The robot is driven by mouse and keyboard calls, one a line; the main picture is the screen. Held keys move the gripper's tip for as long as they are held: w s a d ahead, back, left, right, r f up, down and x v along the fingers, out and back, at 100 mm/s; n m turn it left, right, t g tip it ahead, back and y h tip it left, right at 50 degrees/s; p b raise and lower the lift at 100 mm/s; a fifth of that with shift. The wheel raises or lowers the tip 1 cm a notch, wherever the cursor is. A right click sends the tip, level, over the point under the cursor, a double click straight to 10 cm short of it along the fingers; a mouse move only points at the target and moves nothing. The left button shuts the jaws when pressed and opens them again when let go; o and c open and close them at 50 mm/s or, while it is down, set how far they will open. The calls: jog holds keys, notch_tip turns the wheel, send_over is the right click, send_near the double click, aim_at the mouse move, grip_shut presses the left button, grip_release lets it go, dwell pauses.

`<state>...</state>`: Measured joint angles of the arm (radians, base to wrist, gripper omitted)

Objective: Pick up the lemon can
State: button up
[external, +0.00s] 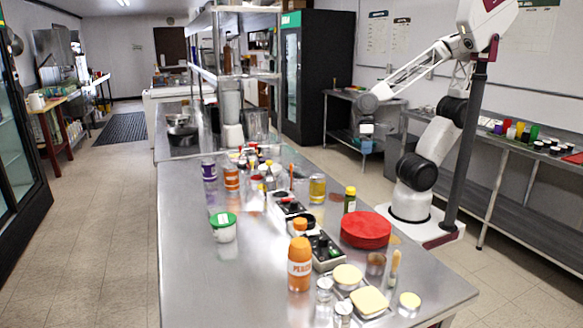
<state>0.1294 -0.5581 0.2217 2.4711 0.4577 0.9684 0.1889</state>
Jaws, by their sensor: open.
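A small yellow cylinder (317,189) stands upright on the steel table, right of the middle cluster. It may be the lemon can, but its label is too small to read. A dark bottle with a yellow cap (350,200) stands to its right. My gripper (367,140) is in the air beyond the table's right edge, above and to the right of the yellow cylinder and well apart from it. It points downward and is open. Its fingers are small in this view, and nothing shows between them.
A round red container (366,230), an orange bottle (299,262) and a white tub with green lid (223,227) stand on the table (185,270). Several bottles and jars crowd its middle. Its left side is mostly clear. A shelving rack stands at the far end.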

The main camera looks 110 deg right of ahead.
jog(key=w+f+m+y, duration=0.3)
jog(key=w+m, duration=0.1)
jog(key=m, duration=0.1)
jog(key=m+t+y, duration=0.2)
jog(key=m+t, duration=0.6)
jog(key=m, duration=0.8)
send_near(315, 189)
jog(key=s, duration=0.1)
jog(key=shift+s+d+r, duration=0.1)
jog(key=shift+d+r, duration=0.1)
jog(key=shift+d, duration=0.15)
jog(key=shift+a, duration=0.1)
jog(key=shift+x, duration=1.3)
jog(key=shift+f, duration=0.1)
jog(key=shift+w+x, duration=0.25)
jog(key=shift+x, duration=2.25)
